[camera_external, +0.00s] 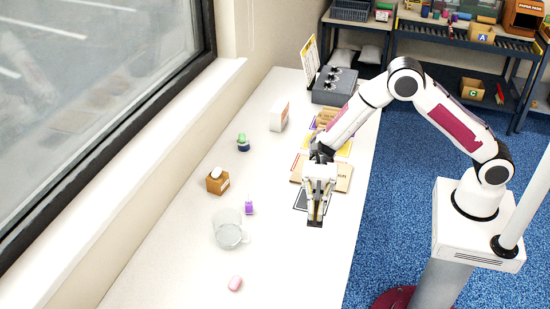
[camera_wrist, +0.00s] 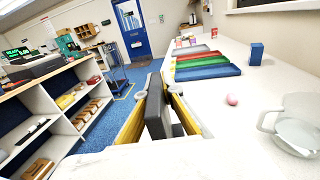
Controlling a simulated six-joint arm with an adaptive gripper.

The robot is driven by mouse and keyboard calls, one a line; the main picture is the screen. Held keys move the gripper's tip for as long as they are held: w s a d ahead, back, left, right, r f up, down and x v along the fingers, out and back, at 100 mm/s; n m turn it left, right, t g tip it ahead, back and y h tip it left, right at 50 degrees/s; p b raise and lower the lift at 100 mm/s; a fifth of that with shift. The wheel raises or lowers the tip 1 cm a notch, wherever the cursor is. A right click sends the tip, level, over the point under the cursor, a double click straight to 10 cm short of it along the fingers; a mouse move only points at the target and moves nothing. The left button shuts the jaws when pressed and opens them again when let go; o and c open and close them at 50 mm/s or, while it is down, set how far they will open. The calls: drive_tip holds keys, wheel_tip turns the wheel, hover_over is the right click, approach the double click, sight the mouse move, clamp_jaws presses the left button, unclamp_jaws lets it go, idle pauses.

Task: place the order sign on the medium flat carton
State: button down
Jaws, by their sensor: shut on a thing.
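My gripper (camera_external: 315,215) is over the right part of the white table, pointing down. It is shut on a dark, thin slab, likely the order sign (camera_external: 314,223); in the wrist view the slab (camera_wrist: 155,107) stands between the two yellowish fingers (camera_wrist: 157,115), dark on one face and pale grey lower down. Its writing is not visible. A tan flat carton (camera_external: 343,178) with dark print lies just behind my gripper, partly hidden by my arm. Other flat pieces with yellow and purple edges lie further back. I cannot tell for certain which is the medium carton.
A black-outlined rectangle (camera_external: 299,200) is on the table beside my gripper. A glass mug (camera_external: 228,230), pink lump (camera_external: 235,284), purple item (camera_external: 249,208), brown box (camera_external: 217,182) and green-topped jar (camera_external: 243,143) stand left. A grey box (camera_external: 333,86) is behind. The front table is mostly clear.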

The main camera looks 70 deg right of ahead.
drive_tip(key=shift+d, duration=0.1)
drive_tip(key=w+d+m+t, duration=0.2)
drive_tip(key=d+t, duration=0.1)
drive_tip(key=d, duration=0.7)
drive_tip(key=w+d+r+m+t, duration=0.1)
drive_tip(key=w+d+m+t, duration=0.1)
drive_tip(key=d, duration=0.8)
drive_tip(key=w+d+m+t+h, duration=0.1)
drive_tip(key=d+t, duration=0.3)
drive_tip(key=d, duration=0.6)
drive_tip(key=shift+w+r+m+t, duration=0.2)
drive_tip(key=shift+w+m+t, duration=0.1)
drive_tip(key=shift+w+m, duration=0.4)
wheel_tip(320, 180, down, 6)
drive_tip(key=shift+f, duration=0.15)
drive_tip(key=shift+w, duration=0.1)
drive_tip(key=shift+f, duration=1.85)
drive_tip(key=shift+f, duration=0.2)
